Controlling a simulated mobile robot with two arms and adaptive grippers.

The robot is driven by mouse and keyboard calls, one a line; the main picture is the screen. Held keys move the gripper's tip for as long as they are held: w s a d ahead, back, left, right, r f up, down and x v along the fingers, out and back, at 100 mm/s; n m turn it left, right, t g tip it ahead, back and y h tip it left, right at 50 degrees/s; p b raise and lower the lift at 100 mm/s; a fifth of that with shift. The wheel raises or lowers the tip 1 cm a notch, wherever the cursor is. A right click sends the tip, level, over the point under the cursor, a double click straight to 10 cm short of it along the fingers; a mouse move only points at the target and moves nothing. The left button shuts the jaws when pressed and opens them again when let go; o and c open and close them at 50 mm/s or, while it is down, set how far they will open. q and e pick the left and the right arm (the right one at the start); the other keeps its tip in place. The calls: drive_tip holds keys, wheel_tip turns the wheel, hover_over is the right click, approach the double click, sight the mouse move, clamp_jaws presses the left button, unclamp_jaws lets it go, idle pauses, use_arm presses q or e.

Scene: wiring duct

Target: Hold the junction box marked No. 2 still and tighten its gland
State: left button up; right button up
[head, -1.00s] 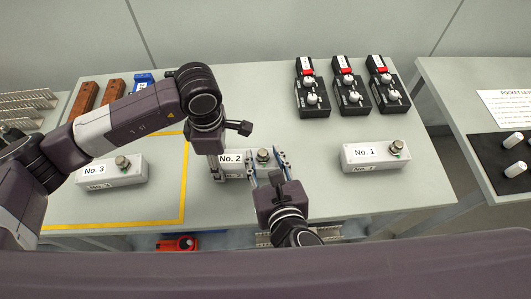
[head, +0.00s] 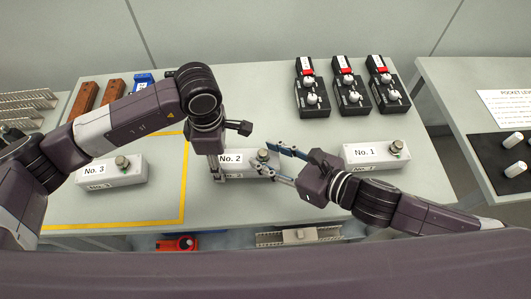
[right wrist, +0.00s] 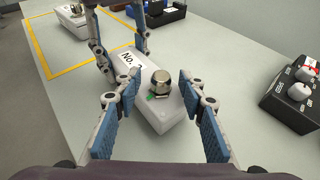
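The white junction box No. 2 (head: 250,171) lies on the table near its front edge. Its round metal gland (head: 263,156) stands at the box's right end and also shows in the right wrist view (right wrist: 160,80). My left gripper (head: 216,172) points down over the box's left end. My right gripper (head: 282,163) is open and empty at the box's right end. The gland shows ahead, between its spread fingers (right wrist: 160,118), with clear gaps.
Box No. 1 (head: 372,156) is close on the right of my right gripper, and box No. 3 (head: 112,174) is at the left inside a yellow outline (head: 183,205). Several black switch units (head: 348,90) stand at the back right. The table between is free.

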drive_tip(key=shift+w+d+r, duration=0.1)
drive_tip(key=shift+w+d, duration=0.05)
drive_tip(key=shift+v, duration=6)
drive_tip(key=a+r+n+g+y, duration=0.6)
drive_tip(key=a+r+n+g, duration=0.1)
drive_tip(key=a+r+g, duration=0.1)
drive_tip(key=shift+s+a+n, duration=0.25)
drive_tip(key=shift+a+n, duration=0.15)
drive_tip(key=shift+a, duration=0.5)
